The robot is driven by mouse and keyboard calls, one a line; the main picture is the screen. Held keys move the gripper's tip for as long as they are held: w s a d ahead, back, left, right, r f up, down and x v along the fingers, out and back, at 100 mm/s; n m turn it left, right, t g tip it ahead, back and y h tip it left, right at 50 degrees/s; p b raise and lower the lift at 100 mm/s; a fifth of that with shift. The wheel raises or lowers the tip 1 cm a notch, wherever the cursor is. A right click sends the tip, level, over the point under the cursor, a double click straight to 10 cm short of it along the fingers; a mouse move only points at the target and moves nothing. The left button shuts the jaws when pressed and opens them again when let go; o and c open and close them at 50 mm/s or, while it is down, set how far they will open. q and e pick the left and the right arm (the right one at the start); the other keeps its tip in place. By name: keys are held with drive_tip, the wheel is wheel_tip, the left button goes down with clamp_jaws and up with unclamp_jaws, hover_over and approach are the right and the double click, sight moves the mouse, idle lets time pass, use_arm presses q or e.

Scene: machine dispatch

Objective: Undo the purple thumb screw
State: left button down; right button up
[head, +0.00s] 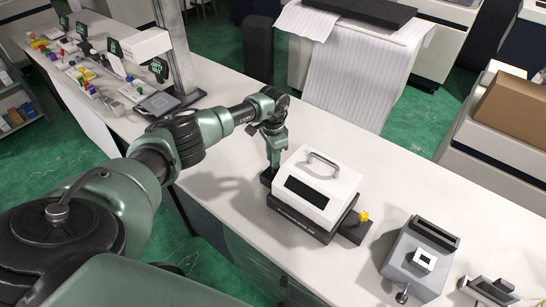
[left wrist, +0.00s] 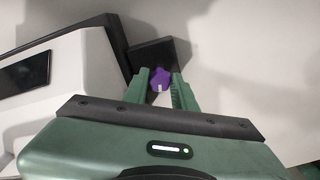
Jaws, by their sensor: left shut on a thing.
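The purple thumb screw (left wrist: 161,79) shows in the left wrist view, between the tips of my left gripper (left wrist: 160,88). The green fingers are closed on it from both sides. It sits at a black block (left wrist: 155,55) beside the white machine. In the head view my left gripper (head: 272,162) points down at the left side of the white machine (head: 323,190), which has a dark window, a top handle and a black base. The screw is hidden there by the gripper. My right gripper is not in view.
A yellow knob (head: 364,216) sits on a black block at the machine's right. A grey device (head: 418,262) stands farther right on the white bench (head: 395,180). A post and several small coloured items are at the far left end. The bench behind the machine is clear.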

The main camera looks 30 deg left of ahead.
use_arm(q)
drive_tip(key=c, duration=1.1)
unclamp_jaws()
drive_tip(key=shift+c, duration=0.2)
wheel_tip(320, 180, up, 8)
drive_tip(key=shift+f+b, duration=0.1)
drive_tip(key=shift+b, duration=0.85)
